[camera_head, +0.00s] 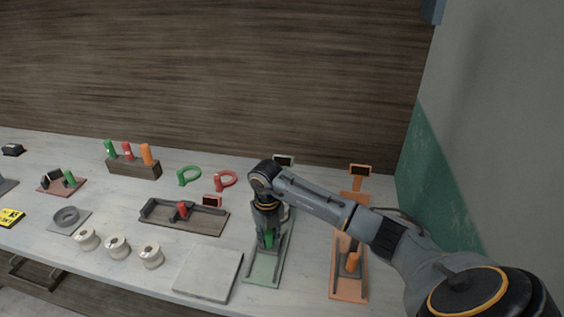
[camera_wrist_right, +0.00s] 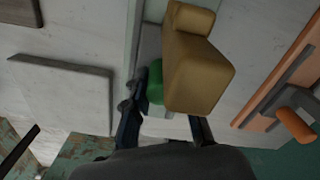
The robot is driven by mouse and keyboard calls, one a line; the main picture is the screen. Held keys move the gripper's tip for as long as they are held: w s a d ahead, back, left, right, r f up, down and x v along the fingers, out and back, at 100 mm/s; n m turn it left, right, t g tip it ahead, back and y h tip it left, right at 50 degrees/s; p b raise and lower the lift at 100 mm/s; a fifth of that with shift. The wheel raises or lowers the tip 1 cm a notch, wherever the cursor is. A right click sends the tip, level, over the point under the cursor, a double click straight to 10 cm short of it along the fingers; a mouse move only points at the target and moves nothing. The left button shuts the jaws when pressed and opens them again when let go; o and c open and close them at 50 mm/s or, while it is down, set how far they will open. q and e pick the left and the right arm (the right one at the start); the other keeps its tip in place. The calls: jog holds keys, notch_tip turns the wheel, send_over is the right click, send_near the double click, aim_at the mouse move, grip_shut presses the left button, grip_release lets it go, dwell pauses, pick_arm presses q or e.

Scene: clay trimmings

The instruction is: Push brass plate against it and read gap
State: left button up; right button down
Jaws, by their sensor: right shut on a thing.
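The green gauge (camera_head: 262,271) lies on the table right of centre, with a small display (camera_head: 283,160) at its far end. Its reading is too small to make out. My right gripper (camera_head: 267,241) is down over it, shut on the green handle (camera_head: 269,238). In the right wrist view the green handle (camera_wrist_right: 155,82) shows by the fingers (camera_wrist_right: 165,128). A brass-coloured block (camera_wrist_right: 198,75) partly covers it there; I cannot tell whether this is the brass plate, or whether it touches anything. The gripper hides much of the gauge. My left gripper is out of view.
An orange gauge (camera_head: 348,287) with an orange handle (camera_head: 353,261) stands close on the right. A grey slab (camera_head: 208,273) lies left of the green gauge. A dark tray (camera_head: 187,218), green and red rings (camera_head: 225,181) and white spools (camera_head: 118,246) are further left.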

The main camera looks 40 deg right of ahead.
jog(key=shift+d, duration=0.1)
jog(key=shift+w+d+f+b, duration=0.1)
jog(key=shift+w+d+b, duration=0.55)
jog(key=shift+d+b, duration=0.1)
jog(key=shift+w+d+b, duration=0.3)
jog(key=shift+w+d, duration=0.1)
jog(key=shift+w+d+b, duration=0.3)
jog(key=shift+w+d, duration=0.05)
jog(key=shift+d, duration=0.1)
dwell(1.5)
jog(key=shift+c, duration=0.6)
grip_release()
jog(key=shift+r, duration=0.2)
notch_tip(320, 180, up, 7)
jog(key=p, duration=0.5)
jog(key=shift+f, duration=0.1)
